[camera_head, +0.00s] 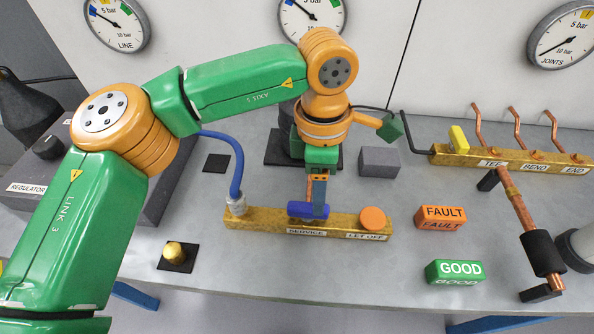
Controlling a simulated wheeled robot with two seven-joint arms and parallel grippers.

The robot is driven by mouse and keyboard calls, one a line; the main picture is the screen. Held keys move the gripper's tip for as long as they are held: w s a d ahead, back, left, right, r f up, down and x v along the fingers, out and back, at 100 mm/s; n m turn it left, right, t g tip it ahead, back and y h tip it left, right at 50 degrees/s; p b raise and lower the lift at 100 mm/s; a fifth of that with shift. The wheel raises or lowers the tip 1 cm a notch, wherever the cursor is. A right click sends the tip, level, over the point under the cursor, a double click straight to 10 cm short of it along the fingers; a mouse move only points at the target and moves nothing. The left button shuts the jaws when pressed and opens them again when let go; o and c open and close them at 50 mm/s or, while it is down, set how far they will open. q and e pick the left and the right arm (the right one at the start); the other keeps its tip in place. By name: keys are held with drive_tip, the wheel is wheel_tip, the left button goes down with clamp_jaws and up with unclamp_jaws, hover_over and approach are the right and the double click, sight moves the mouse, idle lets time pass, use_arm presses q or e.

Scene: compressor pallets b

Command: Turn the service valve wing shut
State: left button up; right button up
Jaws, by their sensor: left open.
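The service valve wing (301,209) is a blue bar on the brass manifold block (262,221), above the SERVICE label. It lies roughly along the block's length. My left gripper (318,205) reaches down from above and its fingers are at the wing, overlapping its right part. The gripper is open. I cannot tell whether the fingers touch the wing. The fingers hide part of the wing. My right gripper is not in view.
An orange round knob (373,218) sits on the same block at LET OFF. A blue hose (237,165) joins the block's left end. FAULT (441,218) and GOOD (455,271) blocks and a brass pipe rack (470,158) stand to the right. The front middle of the bench is clear.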

sight(312, 207)
use_arm(q)
drive_tip(key=shift+w+a+f, duration=0.5)
drive_tip(key=shift+w+a, duration=0.25)
drive_tip(key=shift+a, duration=0.05)
drive_tip(key=f, duration=0.1)
drive_tip(key=s+f+p, duration=0.1)
drive_tip(key=f, duration=0.1)
drive_tip(key=d+f, duration=0.1)
drive_tip(key=f, duration=0.1)
drive_tip(key=shift+s+f+p, duration=0.1)
drive_tip(key=shift+s+p, duration=0.05)
drive_tip(key=shift+p, duration=0.25)
drive_tip(key=shift+w+a+f, duration=0.1)
drive_tip(key=shift+w+f, duration=0.1)
drive_tip(key=shift+f, duration=0.05)
clamp_jaws()
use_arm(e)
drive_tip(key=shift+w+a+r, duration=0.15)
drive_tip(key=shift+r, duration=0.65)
